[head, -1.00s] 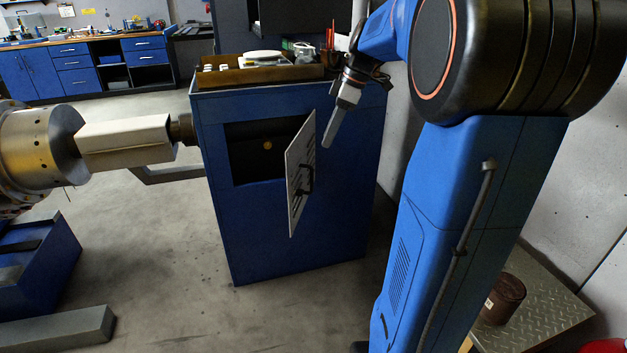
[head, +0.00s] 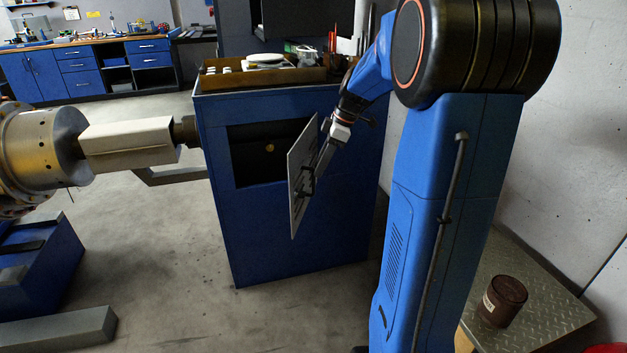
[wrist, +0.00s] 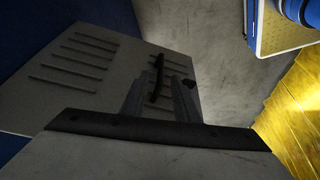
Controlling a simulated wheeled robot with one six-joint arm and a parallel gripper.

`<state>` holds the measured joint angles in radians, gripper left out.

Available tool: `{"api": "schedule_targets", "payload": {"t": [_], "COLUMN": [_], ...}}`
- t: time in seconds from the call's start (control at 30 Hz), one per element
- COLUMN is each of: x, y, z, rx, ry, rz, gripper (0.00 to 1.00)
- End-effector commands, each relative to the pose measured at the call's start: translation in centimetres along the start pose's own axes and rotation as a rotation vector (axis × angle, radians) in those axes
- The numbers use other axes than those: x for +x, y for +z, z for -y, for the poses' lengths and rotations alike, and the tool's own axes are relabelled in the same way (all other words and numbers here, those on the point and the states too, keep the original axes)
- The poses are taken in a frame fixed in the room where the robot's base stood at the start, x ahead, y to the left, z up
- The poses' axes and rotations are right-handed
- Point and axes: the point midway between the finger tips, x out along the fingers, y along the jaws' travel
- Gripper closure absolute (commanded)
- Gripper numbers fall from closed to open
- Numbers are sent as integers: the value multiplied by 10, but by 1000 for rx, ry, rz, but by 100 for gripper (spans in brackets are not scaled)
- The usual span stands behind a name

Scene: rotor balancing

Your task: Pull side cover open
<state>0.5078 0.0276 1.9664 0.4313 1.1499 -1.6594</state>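The side cover (head: 299,160), a pale vented panel, stands swung open from the blue cabinet (head: 300,235), uncovering a dark opening (head: 255,152). In the wrist view the cover (wrist: 75,70) has several vent slots and a black bar handle (wrist: 158,78). My gripper (head: 312,180) is at the outer face of the cover, by the handle. In the wrist view its two fingers (wrist: 162,96) are apart, with the handle between their tips. Contact with the handle cannot be told.
A brown tray (head: 215,80) with small items sits on the cabinet top. A brown can (head: 503,300) stands on a plate at lower right. The floor (head: 170,255) before the cabinet is mostly clear.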

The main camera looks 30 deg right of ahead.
Motion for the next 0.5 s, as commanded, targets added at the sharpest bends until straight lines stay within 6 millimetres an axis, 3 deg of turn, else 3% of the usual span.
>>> {"api": "schedule_targets", "payload": {"t": [0.2, 0.5], "x": [36, 60], "y": [0, 0], "z": [1, 0], "rx": [-1, -1], "ry": [-3, 0], "rz": [1, 0], "gripper": [72, 72]}}
